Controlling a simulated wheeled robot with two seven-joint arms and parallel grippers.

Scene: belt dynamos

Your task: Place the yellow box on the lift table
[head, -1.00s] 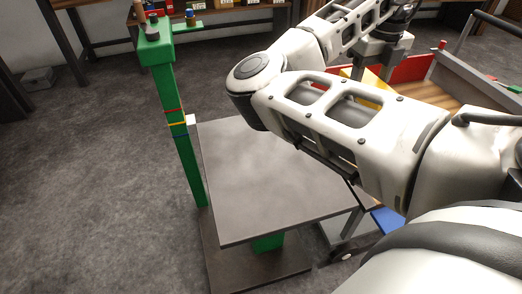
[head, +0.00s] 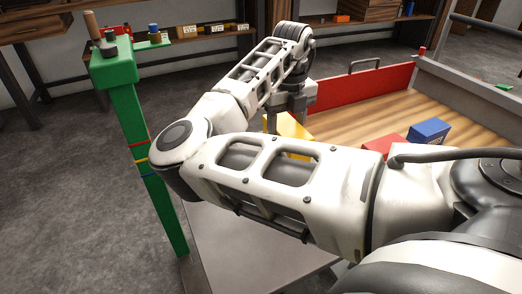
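The yellow box (head: 290,130) shows in the head view behind my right forearm, which hides its lower part. My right gripper (head: 285,122) points down at the yellow box, its fingers partly hidden by the arm. I cannot tell whether the fingers are closed on the box. The lift table (head: 228,245) is a grey plate beside a green post (head: 140,140), at the lower middle. My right arm covers much of the plate, and the visible part is bare. My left gripper is out of view.
A wood-floored cart (head: 350,125) with a red end wall (head: 360,100) stands on the right. A red box (head: 382,145) and a blue box (head: 428,131) lie in it. A shelf with small boxes (head: 215,30) is at the back. The floor on the left is clear.

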